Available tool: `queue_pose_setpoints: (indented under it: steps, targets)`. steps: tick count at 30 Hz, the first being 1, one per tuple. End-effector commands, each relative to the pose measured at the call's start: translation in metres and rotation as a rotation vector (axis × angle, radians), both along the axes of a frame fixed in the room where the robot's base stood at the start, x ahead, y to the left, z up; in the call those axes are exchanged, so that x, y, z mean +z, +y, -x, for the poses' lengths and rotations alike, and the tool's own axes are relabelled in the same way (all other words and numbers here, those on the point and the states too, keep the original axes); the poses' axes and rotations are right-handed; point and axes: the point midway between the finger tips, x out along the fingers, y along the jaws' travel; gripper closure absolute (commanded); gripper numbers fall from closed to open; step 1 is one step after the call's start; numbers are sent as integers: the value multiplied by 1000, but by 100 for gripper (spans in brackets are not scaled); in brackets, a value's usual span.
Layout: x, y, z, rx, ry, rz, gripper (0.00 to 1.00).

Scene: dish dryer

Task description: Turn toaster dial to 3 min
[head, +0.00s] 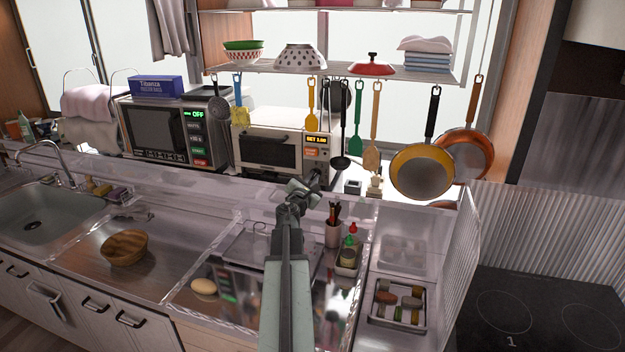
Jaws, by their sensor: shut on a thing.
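The toaster (243,165) is a white toaster oven with a dark window, on the back counter under the hanging shelf. Its small lit display (316,139) shows "SET" and a number too small to read surely. An orange button (312,152) sits below it. My gripper (316,180) reaches to the lower right of the toaster's front and is shut on the toaster dial there. The dial itself is hidden behind my gripper, so its pointer cannot be seen.
A microwave (155,128) stands left of the toaster. Utensils, including a black ladle (341,161), hang close by on the right, with pans (420,172) farther right. A utensil cup (333,234) and sauce bottles (349,248) stand beside my arm.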

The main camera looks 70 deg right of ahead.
Motion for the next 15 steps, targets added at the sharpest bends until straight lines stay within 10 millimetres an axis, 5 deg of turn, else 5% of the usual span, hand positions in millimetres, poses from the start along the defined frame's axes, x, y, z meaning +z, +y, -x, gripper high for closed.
queue_pose_setpoints:
  steps: [15]
  targets:
    - [-2, 0, 2, -1, -486, -28, 100]
